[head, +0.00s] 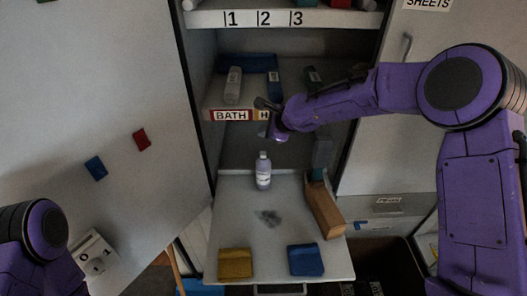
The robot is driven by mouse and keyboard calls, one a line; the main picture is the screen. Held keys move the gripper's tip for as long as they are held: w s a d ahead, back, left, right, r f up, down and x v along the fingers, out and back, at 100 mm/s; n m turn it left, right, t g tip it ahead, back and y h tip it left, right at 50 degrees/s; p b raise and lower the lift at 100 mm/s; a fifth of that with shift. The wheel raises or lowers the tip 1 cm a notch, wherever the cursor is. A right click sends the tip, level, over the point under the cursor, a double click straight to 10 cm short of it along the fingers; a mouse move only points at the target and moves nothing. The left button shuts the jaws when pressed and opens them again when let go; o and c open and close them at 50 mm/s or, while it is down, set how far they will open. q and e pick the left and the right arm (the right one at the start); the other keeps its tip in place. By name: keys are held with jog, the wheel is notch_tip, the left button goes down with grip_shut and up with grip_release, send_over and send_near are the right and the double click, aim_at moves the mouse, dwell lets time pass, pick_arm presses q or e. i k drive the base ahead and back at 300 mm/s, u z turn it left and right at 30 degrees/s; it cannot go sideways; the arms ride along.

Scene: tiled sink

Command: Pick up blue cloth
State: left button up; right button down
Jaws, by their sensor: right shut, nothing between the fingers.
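A folded blue cloth (306,260) lies on the white pull-out surface (235,205), near its front right edge. A yellow cloth (235,263) lies to its left, apart from it. My right gripper (271,121) is shut and empty, in front of the cabinet shelf by the "BATH" label. It is well above and behind the blue cloth and does not touch it. My left arm shows at the lower left, but its gripper is out of view.
A clear bottle (263,171) stands at the back of the surface, with a grey smudge (268,217) in front. A wooden block (325,209) lies along the right edge. Open cabinet doors flank the surface.

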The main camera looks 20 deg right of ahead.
aim_at(305, 260)
jog(key=k, duration=1)
